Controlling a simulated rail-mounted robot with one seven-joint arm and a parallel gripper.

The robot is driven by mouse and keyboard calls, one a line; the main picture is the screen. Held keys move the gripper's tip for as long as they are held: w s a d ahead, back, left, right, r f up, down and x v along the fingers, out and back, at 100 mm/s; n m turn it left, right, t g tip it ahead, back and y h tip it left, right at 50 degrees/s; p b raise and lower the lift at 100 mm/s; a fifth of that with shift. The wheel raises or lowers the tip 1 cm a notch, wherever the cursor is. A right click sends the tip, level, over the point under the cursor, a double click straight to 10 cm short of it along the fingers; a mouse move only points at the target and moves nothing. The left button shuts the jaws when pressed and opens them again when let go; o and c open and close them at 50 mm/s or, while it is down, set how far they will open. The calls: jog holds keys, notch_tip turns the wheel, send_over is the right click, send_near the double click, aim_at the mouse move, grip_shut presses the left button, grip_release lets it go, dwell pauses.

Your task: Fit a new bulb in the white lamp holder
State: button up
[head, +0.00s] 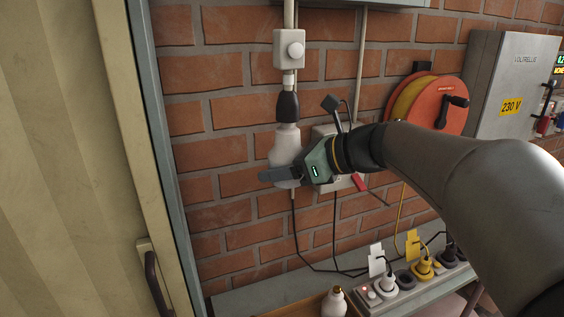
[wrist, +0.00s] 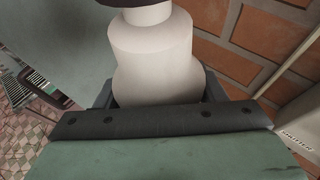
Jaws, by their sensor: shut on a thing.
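A white bulb (head: 286,142) hangs upright, cap up, directly under a black lamp holder (head: 288,105) on the brick wall. Its neck meets the holder's lower edge; I cannot tell whether it is threaded in. My gripper (head: 281,174) reaches in from the right and is shut on the bulb's wide lower part. In the wrist view the bulb (wrist: 152,55) stands between the jaws, with the holder's dark edge at the top. Another bulb (head: 335,302) sits at the bottom of the head view, by a wooden box (head: 298,308).
A round-knob switch (head: 290,50) is above the holder. An orange cable reel (head: 432,105) and grey 230 V cabinet (head: 510,85) are to the right. A power strip (head: 405,285) with plugs lies below. A door frame (head: 165,150) stands close on the left.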

jog(key=shift+n+g+y+p, duration=0.3)
jog(key=shift+n+g+p, duration=0.4)
jog(key=o, duration=1.1)
jog(key=b+v, duration=0.2)
jog(key=v, duration=1.5)
jog(key=s+a+f+n+g+h, duration=0.1)
jog(key=s+a+f+n+h, duration=0.2)
jog(key=f, duration=0.6)
jog(key=s+a+f+n+g+h, duration=0.1)
jog(key=s+f+n+g+h, duration=0.15)
jog(key=s+f+n, duration=0.45)
jog(key=s+d+f+n+h, duration=0.1)
jog(key=s+f+n+h, duration=0.1)
jog(key=f+n, duration=0.2)
jog(key=s+d+f+n+h, duration=0.1)
jog(key=s+f+n+h, duration=0.2)
jog(key=f, duration=0.4)
jog(key=s+d+f+n+h, duration=0.1)
jog(key=s+f+n+h, duration=0.1)
jog(key=s+f+n, duration=0.1)
jog(key=shift+d+f+n, duration=0.15)
jog(key=shift+f+n, duration=0.3)
jog(key=shift+f, duration=0.15)
jog(key=shift+d+f+n, duration=0.15)
jog(key=shift+f+n, duration=0.3)
jog(key=shift+f, duration=0.15)
